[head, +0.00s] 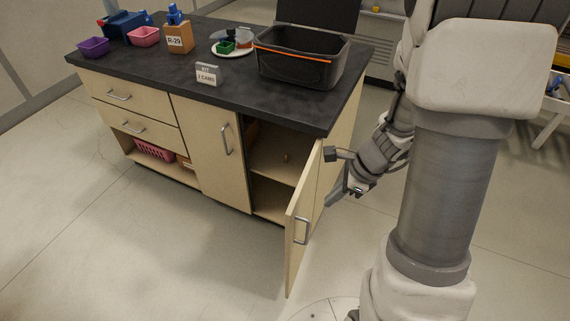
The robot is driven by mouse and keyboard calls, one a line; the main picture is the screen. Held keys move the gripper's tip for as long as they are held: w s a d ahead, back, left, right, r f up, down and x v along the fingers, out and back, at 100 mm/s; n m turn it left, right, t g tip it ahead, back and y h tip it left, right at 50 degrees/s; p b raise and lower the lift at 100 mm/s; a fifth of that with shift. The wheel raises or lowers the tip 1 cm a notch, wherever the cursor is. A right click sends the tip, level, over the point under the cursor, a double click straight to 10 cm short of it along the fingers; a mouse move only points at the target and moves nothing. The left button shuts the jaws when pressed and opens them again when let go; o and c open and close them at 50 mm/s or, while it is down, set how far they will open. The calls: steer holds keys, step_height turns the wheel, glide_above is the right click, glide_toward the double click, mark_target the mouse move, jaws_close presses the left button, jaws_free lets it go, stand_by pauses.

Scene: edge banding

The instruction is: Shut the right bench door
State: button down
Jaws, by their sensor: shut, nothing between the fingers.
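The right bench door (306,215) is pale wood and stands swung open, out from the bench's right front corner. Its metal handle (301,231) is near the door's free edge. The right compartment (272,165) behind it is exposed, with a shelf and a small brownish item inside. My gripper (334,197) is shut and empty. It is just right of the door in the picture, near its upper part. Whether it touches the door I cannot tell.
The left door (205,150) and two drawers (120,95) are shut. The dark benchtop (190,75) carries a black crate (300,60), a sign, a plate and several small bins. An open cubby below the drawers holds a pink basket (154,151). The floor in front is clear.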

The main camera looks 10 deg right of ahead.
step_height(320, 180, down, 3)
steer(key=m, duration=0.2)
steer(key=b, duration=0.5)
glide_above(293, 225)
steer(key=d, duration=0.2)
step_height(293, 225, down, 9)
steer(key=shift+s, duration=0.45)
